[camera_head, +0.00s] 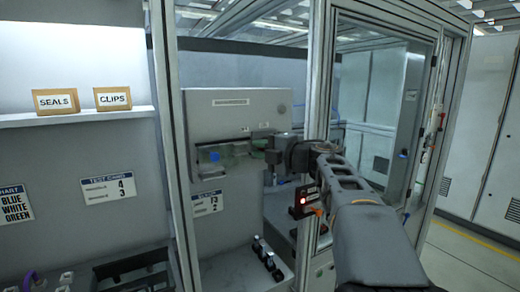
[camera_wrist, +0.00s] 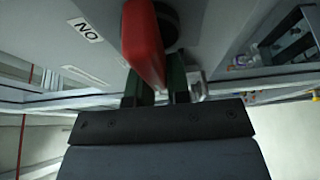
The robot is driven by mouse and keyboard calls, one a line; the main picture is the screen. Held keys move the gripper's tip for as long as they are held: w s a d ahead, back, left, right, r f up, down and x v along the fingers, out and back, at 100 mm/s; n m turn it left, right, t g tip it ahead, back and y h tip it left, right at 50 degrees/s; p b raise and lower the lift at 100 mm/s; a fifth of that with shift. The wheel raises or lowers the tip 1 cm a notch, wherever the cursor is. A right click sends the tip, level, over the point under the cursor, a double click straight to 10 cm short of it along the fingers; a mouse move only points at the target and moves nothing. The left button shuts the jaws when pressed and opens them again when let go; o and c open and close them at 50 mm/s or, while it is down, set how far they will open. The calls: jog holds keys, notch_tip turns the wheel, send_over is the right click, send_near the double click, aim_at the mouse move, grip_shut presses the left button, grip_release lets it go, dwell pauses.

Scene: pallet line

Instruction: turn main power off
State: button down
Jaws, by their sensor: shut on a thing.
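A red handle (camera_wrist: 146,40) on a dark round hub fills the top middle of the wrist view. It is mounted on a grey panel. A white ON label (camera_wrist: 86,30) shows upside down to the left of the handle, with another small label (camera_wrist: 84,75) below it. My gripper (camera_wrist: 158,88) is shut on the red handle, its two dark fingers on either side of the handle's near end. In the head view my arm reaches in from the lower right to the machine front, and the handle cannot be made out there.
A metal frame post (camera_head: 313,90) stands close behind my arm. A black box with a red light (camera_head: 303,199) is on the frame below my gripper. At left, a shelf (camera_head: 75,117) holds the SEALS box (camera_head: 57,102) and the CLIPS box (camera_head: 112,98).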

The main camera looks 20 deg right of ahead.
jog(key=shift+w+d, duration=0.1)
jog(key=shift+d, duration=0.1)
jog(key=c, duration=1.2)
grip_release()
jog(key=shift+o, duration=0.6)
jog(key=shift+w+d+f, duration=0.1)
jog(key=shift+w+d, duration=0.05)
jog(key=shift+d, duration=0.1)
jog(key=shift+a, duration=0.2)
jog(key=b+v, duration=0.3)
jog(key=v, duration=1.1)
jog(key=shift+a, duration=0.1)
